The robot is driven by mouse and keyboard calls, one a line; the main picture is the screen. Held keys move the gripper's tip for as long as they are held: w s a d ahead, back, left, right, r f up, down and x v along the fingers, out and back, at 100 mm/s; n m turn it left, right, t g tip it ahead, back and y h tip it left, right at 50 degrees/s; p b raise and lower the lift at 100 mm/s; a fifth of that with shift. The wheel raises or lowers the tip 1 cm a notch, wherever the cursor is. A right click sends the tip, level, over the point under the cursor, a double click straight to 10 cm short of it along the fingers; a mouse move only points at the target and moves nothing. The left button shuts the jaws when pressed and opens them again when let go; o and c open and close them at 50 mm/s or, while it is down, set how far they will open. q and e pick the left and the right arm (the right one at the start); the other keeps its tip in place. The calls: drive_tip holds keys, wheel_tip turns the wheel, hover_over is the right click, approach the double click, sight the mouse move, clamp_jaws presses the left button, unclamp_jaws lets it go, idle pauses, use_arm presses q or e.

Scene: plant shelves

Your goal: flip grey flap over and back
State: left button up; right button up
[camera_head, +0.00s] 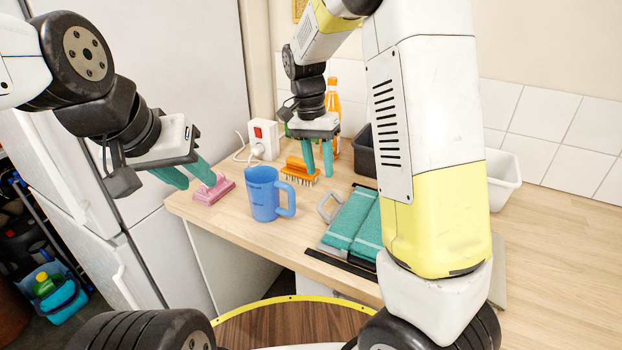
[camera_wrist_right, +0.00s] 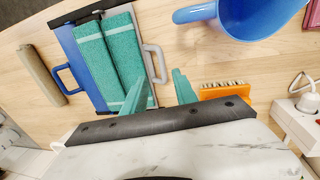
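A folding board lies on the counter with two teal folded cloths (camera_head: 354,222) on it. Its grey handle (camera_head: 323,207) sticks out at the left, and it also shows in the right wrist view (camera_wrist_right: 162,65). The grey flap itself is mostly hidden under a cloth. A blue flap with a blue handle (camera_wrist_right: 62,78) shows on the opposite side in the wrist view. My right gripper (camera_head: 318,172) is open and empty, above the counter behind the board, apart from the handle. My left gripper (camera_head: 199,183) is open and empty, above the pink brush at the left.
A blue jug (camera_head: 264,196) stands left of the board. An orange brush (camera_head: 299,171), a pink brush (camera_head: 213,190), a white socket box (camera_head: 264,141) and an orange bottle (camera_head: 332,105) are around it. A dark bin (camera_head: 364,150) and a white bin (camera_head: 503,178) stand behind. The right counter is clear.

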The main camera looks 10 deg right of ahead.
sight(324, 198)
drive_tip(key=f, duration=0.5)
drive_tip(key=d+f, duration=0.1)
drive_tip(key=f, duration=0.2)
drive_tip(key=shift+s+f, duration=0.1)
drive_tip(key=shift+s, duration=0.05)
drive_tip(key=shift+c, duration=0.2)
clamp_jaws()
idle(1.1)
